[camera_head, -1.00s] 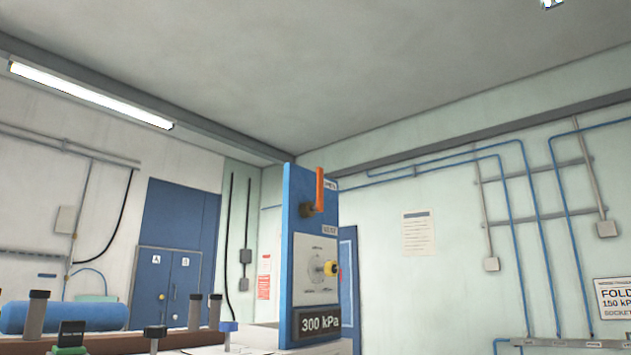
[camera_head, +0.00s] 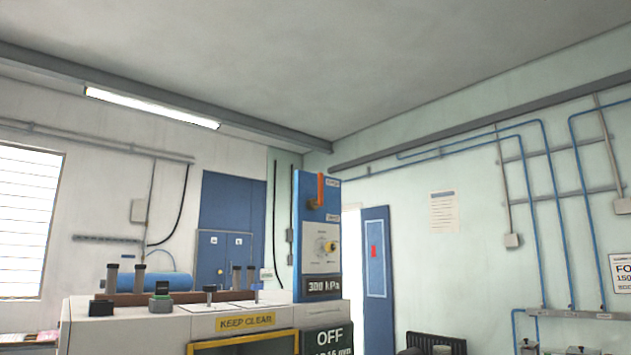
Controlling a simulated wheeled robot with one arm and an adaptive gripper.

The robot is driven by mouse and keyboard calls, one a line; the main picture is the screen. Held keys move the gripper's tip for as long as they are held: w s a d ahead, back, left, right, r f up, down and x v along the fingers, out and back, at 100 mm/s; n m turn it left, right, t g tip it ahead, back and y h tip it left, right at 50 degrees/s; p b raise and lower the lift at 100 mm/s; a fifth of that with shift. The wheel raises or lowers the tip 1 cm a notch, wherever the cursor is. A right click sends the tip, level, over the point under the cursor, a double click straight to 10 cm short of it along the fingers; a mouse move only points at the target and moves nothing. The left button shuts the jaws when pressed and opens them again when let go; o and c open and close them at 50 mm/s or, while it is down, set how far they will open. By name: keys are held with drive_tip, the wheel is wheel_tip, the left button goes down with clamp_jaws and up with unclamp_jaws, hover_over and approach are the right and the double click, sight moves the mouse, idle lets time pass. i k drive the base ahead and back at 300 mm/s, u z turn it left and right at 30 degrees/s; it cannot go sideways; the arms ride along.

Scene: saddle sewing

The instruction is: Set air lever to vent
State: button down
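The air lever (camera_head: 319,189) is an orange handle on the upper part of a blue upright panel (camera_head: 299,240). It points straight up from a brown pivot, towards a small label at the panel's top right. A second small label, too small to read here, sits lower, beside and below the pivot. My gripper is not in this view.
The panel stands on a pale machine (camera_head: 150,325) with a KEEP CLEAR label (camera_head: 246,322), a yellow-framed opening and an OFF display (camera_head: 328,340). Dark posts and small knobs stand on its top. A blue door (camera_head: 376,252) is behind to the right.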

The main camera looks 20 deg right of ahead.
sight(321, 202)
drive_tip(key=u, duration=0.15)
drive_tip(key=i, duration=0.9)
drive_tip(key=u, duration=0.3)
